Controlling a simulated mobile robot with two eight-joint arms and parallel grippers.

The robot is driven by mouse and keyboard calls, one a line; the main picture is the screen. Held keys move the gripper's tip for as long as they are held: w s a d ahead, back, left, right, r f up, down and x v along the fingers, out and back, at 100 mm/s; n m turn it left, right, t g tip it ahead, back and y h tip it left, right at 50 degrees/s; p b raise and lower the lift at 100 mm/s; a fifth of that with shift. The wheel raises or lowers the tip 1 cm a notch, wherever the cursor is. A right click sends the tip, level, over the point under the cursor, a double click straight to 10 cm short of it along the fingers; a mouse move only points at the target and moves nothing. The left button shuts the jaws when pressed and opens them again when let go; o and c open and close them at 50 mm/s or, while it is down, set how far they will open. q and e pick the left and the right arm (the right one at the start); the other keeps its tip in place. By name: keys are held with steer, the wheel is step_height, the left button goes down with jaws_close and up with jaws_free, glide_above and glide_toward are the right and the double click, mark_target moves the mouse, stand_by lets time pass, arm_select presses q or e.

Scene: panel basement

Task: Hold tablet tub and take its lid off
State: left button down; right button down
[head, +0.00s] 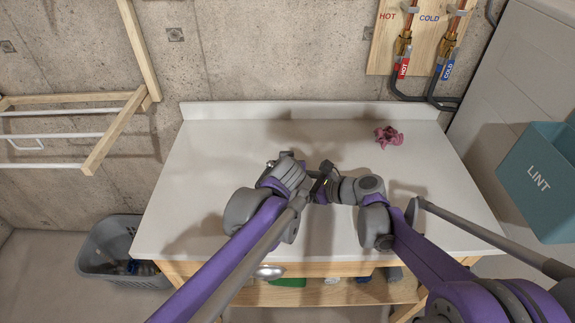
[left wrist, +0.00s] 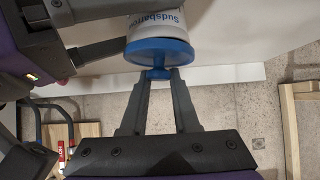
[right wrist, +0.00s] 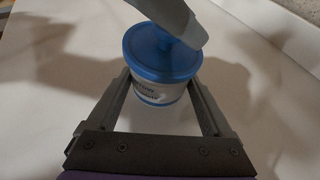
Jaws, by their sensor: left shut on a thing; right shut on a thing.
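The tablet tub is white with printed lettering and shows in the left wrist view (left wrist: 157,24). Its blue lid (left wrist: 160,53) sits on it, with a small knob on top. My left gripper (left wrist: 159,76) is shut on the lid's knob. In the right wrist view, my right gripper (right wrist: 163,84) is shut around the sides of the tub (right wrist: 162,94), just below the lid (right wrist: 150,62). A left gripper finger covers part of the lid there. In the head view my arms hide the tub. Whether it touches the table is unclear.
The white worktop (head: 225,150) is mostly clear. A crumpled pink cloth (head: 388,136) lies at its back right. A teal lint bin (head: 540,178) is at the right, a grey laundry basket (head: 105,250) at the lower left. HOT and COLD pipes (head: 420,55) are on the wall behind.

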arm_select(q)
steer(key=shift+r, duration=0.4)
steer(key=shift+r, duration=2)
arm_select(e)
jaws_free()
steer(key=shift+d, duration=0.1)
arm_select(q)
steer(key=shift+r, duration=0.15)
arm_select(e)
steer(key=v, duration=1)
steer(key=shift+d, duration=0.15)
steer(key=shift+v, duration=0.8)
